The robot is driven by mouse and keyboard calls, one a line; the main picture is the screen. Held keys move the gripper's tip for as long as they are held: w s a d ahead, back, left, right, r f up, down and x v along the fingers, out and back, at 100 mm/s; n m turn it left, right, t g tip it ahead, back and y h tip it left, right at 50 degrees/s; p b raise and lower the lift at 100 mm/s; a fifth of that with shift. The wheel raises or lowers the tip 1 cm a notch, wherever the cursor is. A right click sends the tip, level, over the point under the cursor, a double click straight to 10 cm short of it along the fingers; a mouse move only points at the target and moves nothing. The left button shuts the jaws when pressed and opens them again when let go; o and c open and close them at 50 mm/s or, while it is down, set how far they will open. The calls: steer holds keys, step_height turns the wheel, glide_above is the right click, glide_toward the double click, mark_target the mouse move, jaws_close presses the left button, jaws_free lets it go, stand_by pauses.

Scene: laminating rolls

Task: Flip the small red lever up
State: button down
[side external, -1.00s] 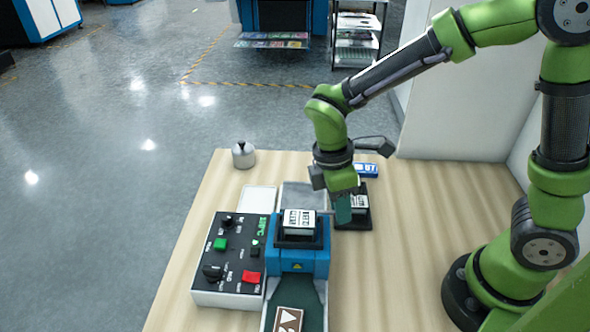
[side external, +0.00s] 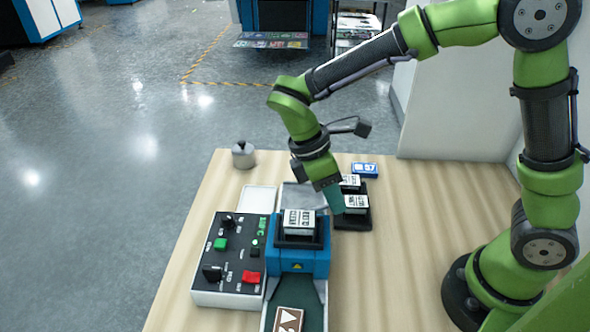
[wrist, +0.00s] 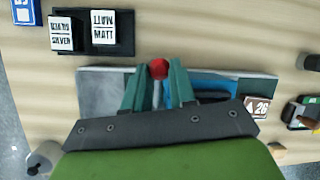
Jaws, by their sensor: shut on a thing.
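The small red lever shows in the wrist view as a round red knob (wrist: 159,68) on a thin stem, between my two teal fingers. My gripper (wrist: 158,88) is shut on it. The lever is beside the blue laminator (side external: 299,260), which carries a black holder with a white labelled roll box (side external: 299,222). In the side view my gripper (side external: 336,200) tilts down behind and right of the laminator, and the red knob is hidden there.
A control panel (side external: 230,258) with green and red buttons stands left of the laminator. A black tray (side external: 352,222) with two white labelled boxes is close on the right of my gripper. A blue box (side external: 365,170) and a grey weight (side external: 243,155) stand farther back. The right table area is clear.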

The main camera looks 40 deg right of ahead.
steer(key=shift+w+a, duration=0.2)
steer(key=shift+a, duration=0.05)
steer(key=c, duration=1.1)
jaws_free()
steer(key=shift+c, duration=0.2)
steer(key=shift+o, duration=1.1)
steer(key=shift+d, duration=0.1)
steer(key=v, duration=1.7)
steer(key=shift+s, duration=0.15)
steer(key=shift+d, duration=0.15)
